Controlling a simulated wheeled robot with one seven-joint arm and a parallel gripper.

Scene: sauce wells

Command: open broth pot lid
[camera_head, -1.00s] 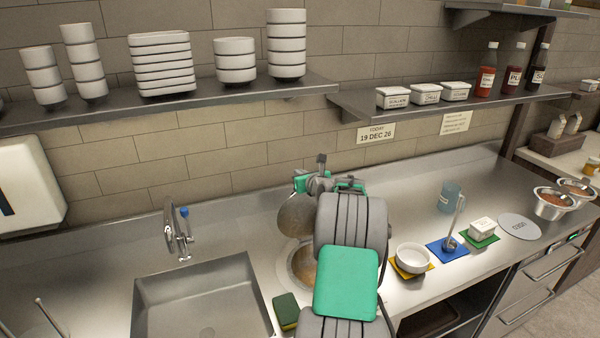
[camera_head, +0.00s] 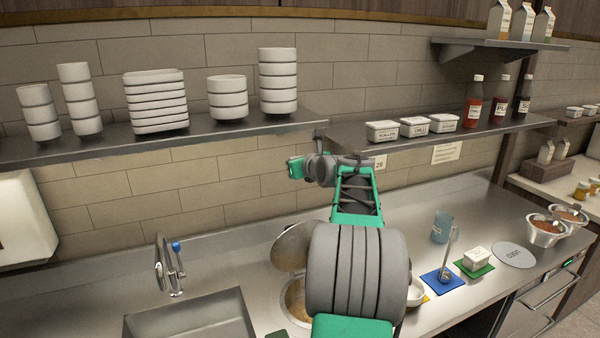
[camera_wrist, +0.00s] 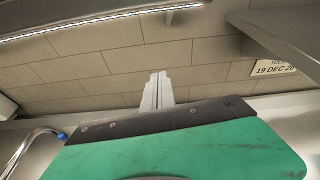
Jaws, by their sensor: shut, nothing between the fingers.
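The broth pot lid (camera_head: 291,247) is a round grey metal disc. It stands tilted up at the back of the round pot well (camera_head: 293,304), whose opening shows beneath it. My arm hides the right part of both. My gripper shows in the wrist view with its two pale fingers (camera_wrist: 157,92) together and nothing between them. In the head view my wrist is above the lid, near the shelf edge, apart from the lid. The fingertips are hard to make out there.
The wall shelves (camera_head: 230,131) with stacked white bowls and sauce bottles are close above my wrist. A sink (camera_head: 190,318) with a tap lies left. A white bowl (camera_head: 415,293), a ladle (camera_head: 447,262) and a blue jug (camera_head: 441,226) stand right on the counter.

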